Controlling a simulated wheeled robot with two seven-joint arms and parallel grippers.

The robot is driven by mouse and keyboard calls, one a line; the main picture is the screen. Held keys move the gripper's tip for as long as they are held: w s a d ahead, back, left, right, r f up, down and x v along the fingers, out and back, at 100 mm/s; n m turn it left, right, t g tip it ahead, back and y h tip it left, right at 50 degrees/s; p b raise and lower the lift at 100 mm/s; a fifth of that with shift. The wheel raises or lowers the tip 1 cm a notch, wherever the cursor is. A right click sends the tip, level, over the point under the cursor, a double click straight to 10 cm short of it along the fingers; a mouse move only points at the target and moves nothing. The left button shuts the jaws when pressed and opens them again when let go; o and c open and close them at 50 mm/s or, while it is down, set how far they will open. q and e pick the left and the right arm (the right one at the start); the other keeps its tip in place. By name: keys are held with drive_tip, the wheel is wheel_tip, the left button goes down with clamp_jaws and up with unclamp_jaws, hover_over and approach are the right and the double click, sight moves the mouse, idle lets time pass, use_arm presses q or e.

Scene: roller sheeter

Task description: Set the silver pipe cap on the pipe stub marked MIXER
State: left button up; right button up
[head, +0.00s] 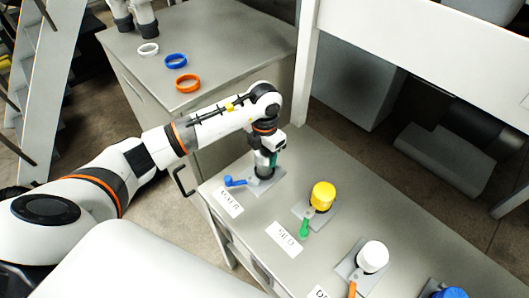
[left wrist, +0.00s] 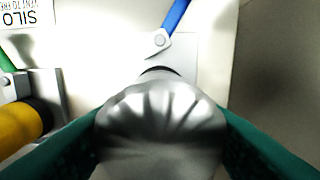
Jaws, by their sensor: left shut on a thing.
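The silver pipe cap (left wrist: 162,125), domed and ribbed, sits between the green fingers of my left gripper (head: 268,164) in the left wrist view. The gripper is shut on it. In the head view the gripper points down over the stub place with the blue lever (head: 236,181), beside the MIXER label (head: 229,202). The MIXER pipe stub (left wrist: 158,72) is mostly hidden by the cap; only a dark edge shows in the left wrist view. I cannot tell whether cap and stub touch. My right gripper is not in view.
A yellow-capped stub (head: 323,194) with a green lever stands by the SILO label (head: 284,238). A white-capped stub (head: 372,257) and a blue cap (head: 451,293) are farther right. White, blue and orange rings (head: 188,83) lie on the back cabinet. A white upright (head: 307,75) stands behind.

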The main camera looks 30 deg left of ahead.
use_arm(q)
drive_tip(key=shift+f, duration=0.2)
idle(0.7)
drive_tip(key=shift+f+b, duration=0.1)
drive_tip(key=shift+b, duration=0.25)
drive_tip(key=shift+f+b, duration=0.5)
drive_tip(key=shift+f, duration=0.2)
drive_tip(key=shift+f+b, duration=0.4)
drive_tip(key=shift+b, duration=0.1)
drive_tip(key=shift+f, duration=0.3)
drive_tip(key=o, duration=1.1)
